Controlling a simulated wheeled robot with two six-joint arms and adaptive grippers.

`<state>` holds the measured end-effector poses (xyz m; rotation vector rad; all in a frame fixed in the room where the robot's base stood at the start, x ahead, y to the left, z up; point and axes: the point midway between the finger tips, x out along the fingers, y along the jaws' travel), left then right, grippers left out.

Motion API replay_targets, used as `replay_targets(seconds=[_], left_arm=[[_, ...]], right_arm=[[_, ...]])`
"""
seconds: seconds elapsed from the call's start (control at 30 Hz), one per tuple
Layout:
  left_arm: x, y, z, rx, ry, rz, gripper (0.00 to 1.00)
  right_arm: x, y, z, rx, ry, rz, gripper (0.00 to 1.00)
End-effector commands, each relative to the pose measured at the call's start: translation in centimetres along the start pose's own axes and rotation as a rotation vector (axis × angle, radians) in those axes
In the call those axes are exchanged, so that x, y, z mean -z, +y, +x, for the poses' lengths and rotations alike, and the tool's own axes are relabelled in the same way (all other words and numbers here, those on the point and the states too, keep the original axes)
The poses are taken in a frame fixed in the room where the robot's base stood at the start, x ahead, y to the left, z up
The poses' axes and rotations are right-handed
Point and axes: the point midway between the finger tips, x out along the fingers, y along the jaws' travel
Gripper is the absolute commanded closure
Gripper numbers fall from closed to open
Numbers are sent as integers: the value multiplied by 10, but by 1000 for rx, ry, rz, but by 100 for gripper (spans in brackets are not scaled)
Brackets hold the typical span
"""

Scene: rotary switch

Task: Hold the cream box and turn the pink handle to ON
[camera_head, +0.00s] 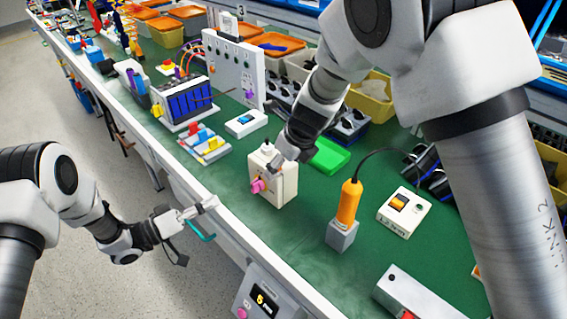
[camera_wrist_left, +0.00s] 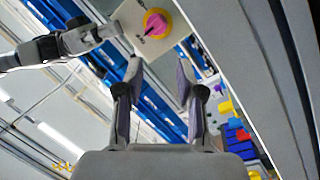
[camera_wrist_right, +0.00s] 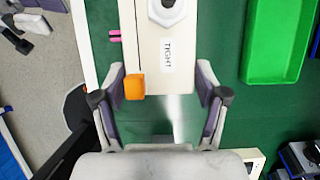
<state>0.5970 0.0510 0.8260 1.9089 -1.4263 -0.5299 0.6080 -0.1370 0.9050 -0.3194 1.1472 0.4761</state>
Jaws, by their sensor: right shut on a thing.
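The cream box (camera_head: 281,187) stands on the green mat near the table's front edge. Its pink handle (camera_head: 258,186) faces the front; the left wrist view shows the handle (camera_wrist_left: 157,24) on a yellow ring. I cannot read which mark it points to. My right gripper (camera_head: 278,157) is shut on the cream box, with one finger on each side in the right wrist view (camera_wrist_right: 165,82). An orange piece (camera_wrist_right: 134,86) lies by its left finger. My left gripper (camera_head: 209,219) is open and empty in front of the table edge, apart from the handle.
A green tray (camera_head: 329,156) lies behind the box. An orange-handled tool (camera_head: 349,204) stands in a grey block to its right, near a white switch box (camera_head: 404,212). A white device (camera_head: 246,123) and colored blocks (camera_head: 204,144) lie to the left. Mat in front is clear.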

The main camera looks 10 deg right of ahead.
Motion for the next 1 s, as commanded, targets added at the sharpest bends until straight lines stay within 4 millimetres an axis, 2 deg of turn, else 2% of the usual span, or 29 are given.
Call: replay_targets(seconds=[0.2, 0.33, 0.47, 0.67, 1.0], left_arm=[[-12, 8, -1, 129, 58, 569, 62], [-22, 17, -2, 220, 43, 803, 62], [-30, 31, 3, 251, 14, 816, 62], [-26, 30, 20, 242, 15, 826, 62], [-20, 18, 75, 240, 16, 825, 62]], right_arm=[[1, 1, 1, -3, 3, 1, 80], [1, 1, 1, -3, 3, 1, 80], [1, 1, 1, -3, 3, 1, 80], [1, 0, 1, -2, 3, 1, 80], [1, 0, 1, -2, 2, 0, 80]])
